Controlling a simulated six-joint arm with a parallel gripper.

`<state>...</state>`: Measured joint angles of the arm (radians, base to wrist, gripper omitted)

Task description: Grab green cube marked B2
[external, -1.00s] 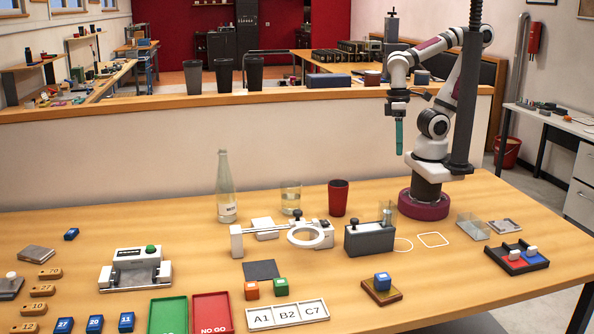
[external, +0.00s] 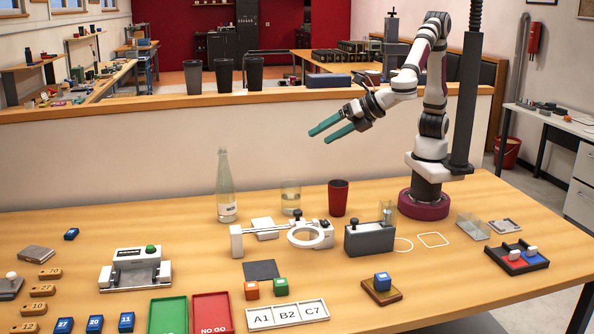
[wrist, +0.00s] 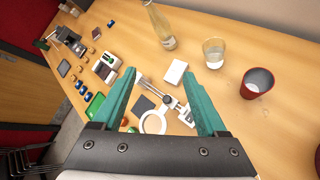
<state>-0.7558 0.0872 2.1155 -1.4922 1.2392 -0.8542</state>
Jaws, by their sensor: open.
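My gripper (external: 321,134) is open and empty, high above the table, with teal fingers pointing left. It is far above and behind the green cube. In the wrist view my gripper (wrist: 163,95) shows spread fingers; the cube area is partly hidden behind the left finger.
A tall bottle (external: 226,188), a glass (external: 291,196) and a red cup (external: 338,198) stand at the back. A white ring fixture (external: 305,235) and a dark grey block (external: 369,239) stand between my base and the cubes.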

